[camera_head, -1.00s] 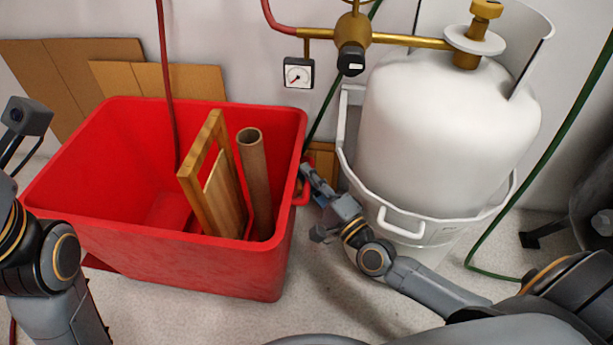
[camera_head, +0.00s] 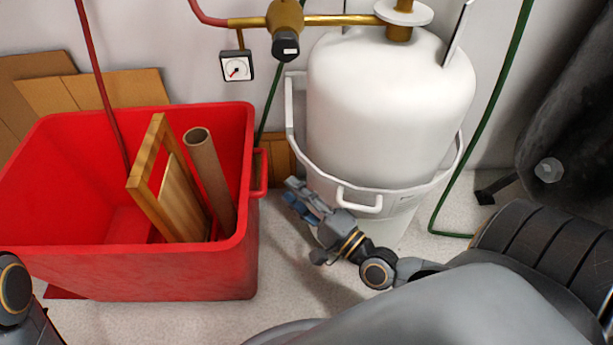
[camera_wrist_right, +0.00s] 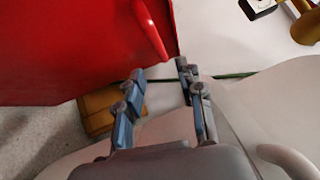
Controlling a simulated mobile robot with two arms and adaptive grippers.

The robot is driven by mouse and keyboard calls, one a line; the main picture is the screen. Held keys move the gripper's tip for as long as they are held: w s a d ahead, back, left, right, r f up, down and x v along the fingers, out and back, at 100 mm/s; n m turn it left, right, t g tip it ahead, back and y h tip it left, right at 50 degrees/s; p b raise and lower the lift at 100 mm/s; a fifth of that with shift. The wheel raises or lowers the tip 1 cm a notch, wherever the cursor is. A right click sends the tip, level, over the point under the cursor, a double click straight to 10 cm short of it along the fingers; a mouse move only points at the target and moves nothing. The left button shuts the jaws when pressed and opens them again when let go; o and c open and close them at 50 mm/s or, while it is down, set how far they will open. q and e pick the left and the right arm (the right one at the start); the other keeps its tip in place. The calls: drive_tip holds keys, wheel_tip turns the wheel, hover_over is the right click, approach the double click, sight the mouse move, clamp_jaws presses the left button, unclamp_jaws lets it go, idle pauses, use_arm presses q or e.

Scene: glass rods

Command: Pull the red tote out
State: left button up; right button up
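The red tote (camera_head: 150,275) stands on the floor at the left in the head view, with a wooden frame and a cardboard tube leaning inside it. Its red side handle (camera_head: 261,173) is on its right wall. The handle also shows in the right wrist view (camera_wrist_right: 149,30). My right gripper (camera_head: 290,192) is to the right of the handle and a little nearer, apart from it, beside the white bucket. In the wrist view the fingers (camera_wrist_right: 158,86) are spread with nothing between them. The handle lies beyond the fingertips. Only part of my left arm shows at the lower left; its gripper is out of frame.
A white gas cylinder (camera_head: 385,110) stands in a white bucket (camera_head: 395,205) close beside my right gripper. A red hose (camera_head: 100,85) hangs down into the tote. Cardboard sheets (camera_head: 95,92) lean behind it. Bare floor (camera_head: 285,285) lies in front of the bucket.

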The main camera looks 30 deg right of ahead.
drive_tip(key=shift+v, duration=1.7)
